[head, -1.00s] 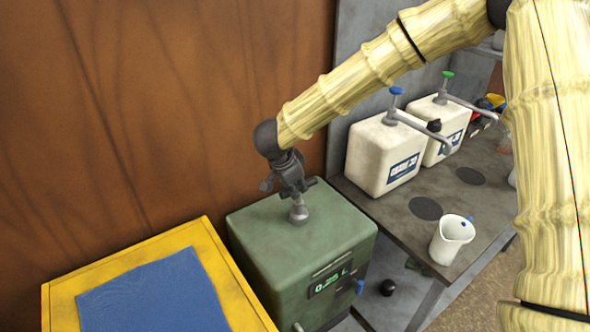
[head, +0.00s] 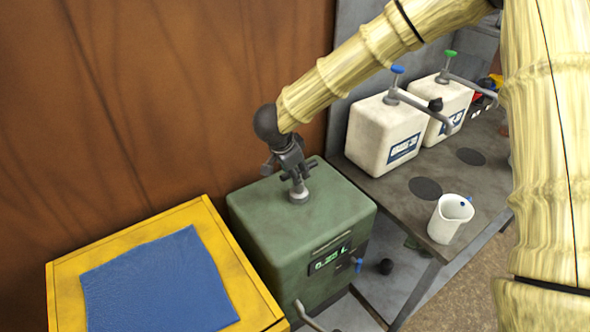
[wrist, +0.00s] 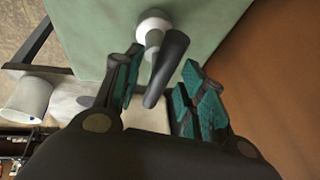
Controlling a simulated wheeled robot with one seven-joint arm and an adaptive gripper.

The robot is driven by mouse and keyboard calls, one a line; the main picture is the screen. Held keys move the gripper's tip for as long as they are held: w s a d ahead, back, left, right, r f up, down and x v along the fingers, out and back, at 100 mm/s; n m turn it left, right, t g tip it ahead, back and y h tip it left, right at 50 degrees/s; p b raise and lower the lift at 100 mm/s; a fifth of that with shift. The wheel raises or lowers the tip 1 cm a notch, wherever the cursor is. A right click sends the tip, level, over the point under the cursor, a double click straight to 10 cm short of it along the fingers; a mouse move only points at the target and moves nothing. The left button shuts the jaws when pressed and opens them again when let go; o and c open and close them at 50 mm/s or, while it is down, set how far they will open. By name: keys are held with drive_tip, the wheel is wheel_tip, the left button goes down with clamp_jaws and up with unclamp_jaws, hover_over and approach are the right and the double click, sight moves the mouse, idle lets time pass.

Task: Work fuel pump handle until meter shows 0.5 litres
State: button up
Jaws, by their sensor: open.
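The fuel pump is a green box (head: 300,225) with a grey fitting (head: 299,193) on its top. Its front meter (head: 330,258) glows green and reads roughly 0.3 L; the last digit is hard to read. My gripper (head: 293,172) is just above the fitting. In the wrist view, the dark pump handle (wrist: 168,65) rises from a pale round base and lies between the open fingers of my gripper (wrist: 160,77). Gaps show on both sides of the handle. In the head view my gripper hides most of the handle.
A yellow-edged box with a blue cloth (head: 158,285) stands left of the pump. On the grey bench at right are two white pump containers (head: 385,138) and a white jug (head: 449,219). A brown wall (head: 150,90) stands close behind.

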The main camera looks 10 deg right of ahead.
drive_tip(key=v, duration=1.1)
drive_tip(key=shift+r, duration=0.3)
drive_tip(key=shift+s+a, duration=0.1)
drive_tip(key=shift+s, duration=0.05)
idle(0.7)
